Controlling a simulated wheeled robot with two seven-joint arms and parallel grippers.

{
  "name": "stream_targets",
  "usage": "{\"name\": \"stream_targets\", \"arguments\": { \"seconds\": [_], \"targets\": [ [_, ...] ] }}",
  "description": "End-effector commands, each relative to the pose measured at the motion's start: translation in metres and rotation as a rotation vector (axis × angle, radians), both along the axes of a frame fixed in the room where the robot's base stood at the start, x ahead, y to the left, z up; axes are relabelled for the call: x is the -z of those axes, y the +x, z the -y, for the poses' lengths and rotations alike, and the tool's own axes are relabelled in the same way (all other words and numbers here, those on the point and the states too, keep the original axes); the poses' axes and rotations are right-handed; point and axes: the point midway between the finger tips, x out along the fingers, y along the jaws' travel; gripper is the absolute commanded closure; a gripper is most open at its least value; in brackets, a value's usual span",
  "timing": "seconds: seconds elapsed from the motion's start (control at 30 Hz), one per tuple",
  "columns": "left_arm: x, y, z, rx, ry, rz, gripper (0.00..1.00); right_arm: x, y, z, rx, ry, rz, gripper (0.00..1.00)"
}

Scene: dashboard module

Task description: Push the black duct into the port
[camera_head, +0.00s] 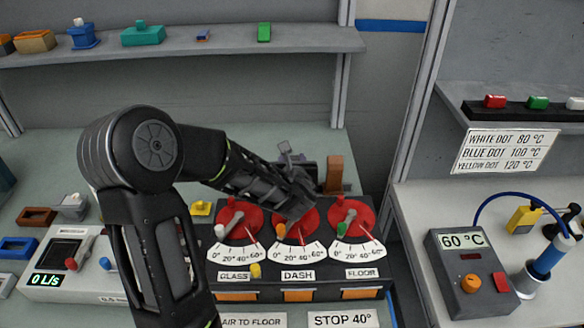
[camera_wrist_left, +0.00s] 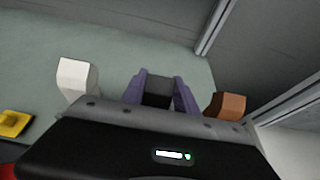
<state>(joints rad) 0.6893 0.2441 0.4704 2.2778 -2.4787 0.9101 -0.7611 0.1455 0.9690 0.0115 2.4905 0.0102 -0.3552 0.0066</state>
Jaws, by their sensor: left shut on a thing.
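My left gripper (camera_head: 298,166) is at the back edge of the dashboard module (camera_head: 262,269), behind the DASH dial. In the left wrist view its two purplish fingers (camera_wrist_left: 160,92) are shut on the black duct (camera_wrist_left: 158,92), one on each side. A brown block (camera_head: 334,175) stands upright just right of the gripper; it also shows in the left wrist view (camera_wrist_left: 227,105). A white block (camera_wrist_left: 76,79) stands to the left there. The port is hidden by the gripper and arm, so I cannot tell how the duct sits in it. My right gripper is not in view.
Red dials (camera_head: 350,215) and scale plates line the module's front. A 0 L/s meter (camera_head: 60,268) stands left, a 60 °C box (camera_head: 470,275) on the right bench. A shelf (camera_head: 200,50) with small parts spans the back.

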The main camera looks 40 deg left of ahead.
Motion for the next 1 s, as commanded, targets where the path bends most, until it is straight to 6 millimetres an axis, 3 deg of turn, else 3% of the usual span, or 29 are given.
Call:
{"name": "stream_targets", "arguments": {
  "seconds": [0.5, 0.7, 1.0],
  "targets": [
    [-0.086, 0.000, 0.000, -0.001, 0.001, 0.006, 1.00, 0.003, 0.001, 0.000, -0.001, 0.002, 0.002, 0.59],
    [-0.098, 0.000, 0.000, -0.001, 0.000, 0.003, 1.00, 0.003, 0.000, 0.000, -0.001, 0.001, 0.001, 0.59],
    [-0.097, 0.000, 0.000, 0.000, 0.000, 0.001, 1.00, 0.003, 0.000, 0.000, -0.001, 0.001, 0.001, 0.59]
  ]
}}
